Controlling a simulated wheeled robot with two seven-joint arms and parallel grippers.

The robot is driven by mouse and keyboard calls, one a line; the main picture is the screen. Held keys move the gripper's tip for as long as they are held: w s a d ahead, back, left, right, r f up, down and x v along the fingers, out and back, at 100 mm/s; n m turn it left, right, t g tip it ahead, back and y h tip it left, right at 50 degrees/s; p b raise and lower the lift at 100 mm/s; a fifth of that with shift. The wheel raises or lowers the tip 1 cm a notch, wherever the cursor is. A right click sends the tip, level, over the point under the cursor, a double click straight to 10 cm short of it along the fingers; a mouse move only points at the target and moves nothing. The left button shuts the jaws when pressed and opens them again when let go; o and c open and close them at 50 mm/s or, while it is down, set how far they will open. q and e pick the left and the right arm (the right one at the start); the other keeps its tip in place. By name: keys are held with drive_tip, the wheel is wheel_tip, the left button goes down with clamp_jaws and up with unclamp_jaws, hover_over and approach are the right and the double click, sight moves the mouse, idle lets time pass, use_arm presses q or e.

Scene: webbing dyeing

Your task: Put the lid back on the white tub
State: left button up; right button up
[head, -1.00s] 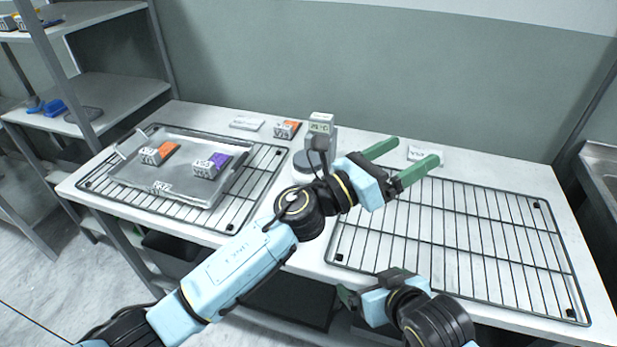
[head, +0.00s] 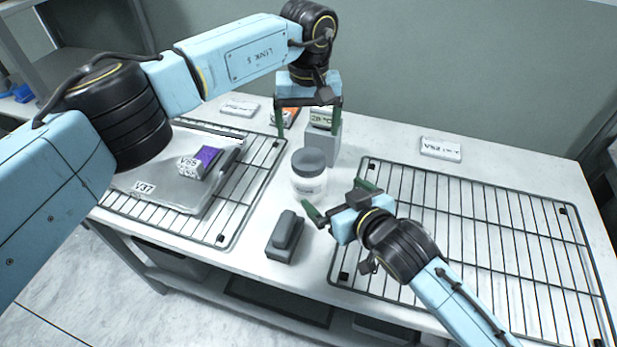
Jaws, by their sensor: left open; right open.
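The white tub (head: 308,189) stands on the table between the two wire racks, upright, with a label on its front. A grey round lid (head: 309,160) rests on top of it and looks level; I cannot tell whether it is pressed fully down. My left gripper (head: 308,133) is open and empty, fingers pointing down, above and behind the lid in the picture. My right gripper (head: 332,195) is open and empty, just right of the tub, one finger near the tub's front right. I cannot tell whether that finger touches it.
A grey block with a rounded top (head: 285,237) sits in front of the tub. A grey device with a display (head: 324,146) stands behind it. A metal tray (head: 160,200) with a purple-marked box (head: 199,163) lies on the left rack. The right rack (head: 480,230) is empty.

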sight(308, 173)
drive_tip(key=x, duration=1.3)
drive_tip(key=shift+w+f, duration=0.1)
drive_tip(key=shift+f, duration=0.1)
